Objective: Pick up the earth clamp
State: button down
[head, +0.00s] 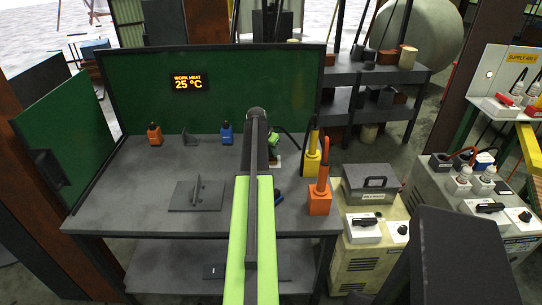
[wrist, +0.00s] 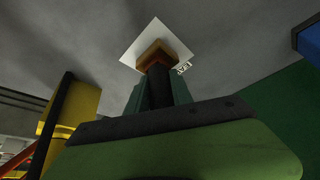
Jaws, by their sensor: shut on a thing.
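The earth clamp (wrist: 158,54) shows in the wrist view as a dark body with an orange-brown end. It is at a white square plate (wrist: 139,46) on the grey bench, with a small label beside it. I cannot tell whether it touches the plate. My gripper (wrist: 160,92) is shut on the clamp's dark body, one green finger on each side. In the head view my gripper (head: 274,143) is beyond the end of my arm, over the right part of the bench, and my arm partly hides the spot. The clamp is too small to make out clearly there.
A yellow holder (head: 312,162) and an orange holder (head: 320,200) stand close to the right. Orange (head: 154,137) and blue (head: 227,135) bottles stand at the back. A metal plate with an upright piece (head: 196,197) lies left. Green screens (head: 130,85) bound the bench.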

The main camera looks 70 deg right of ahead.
jog(key=shift+r+p, duration=0.5)
notch_tip(320, 180, up, 3)
jog(key=p, duration=0.3)
jog(key=shift+r, duration=0.15)
jog(key=s+a+r+p, duration=0.6)
jog(key=s+p, duration=0.1)
jog(key=s, duration=0.2)
jog(key=shift+s+a+r, duration=0.2)
jog(key=shift+s+r, duration=0.15)
jog(key=shift+s, duration=0.1)
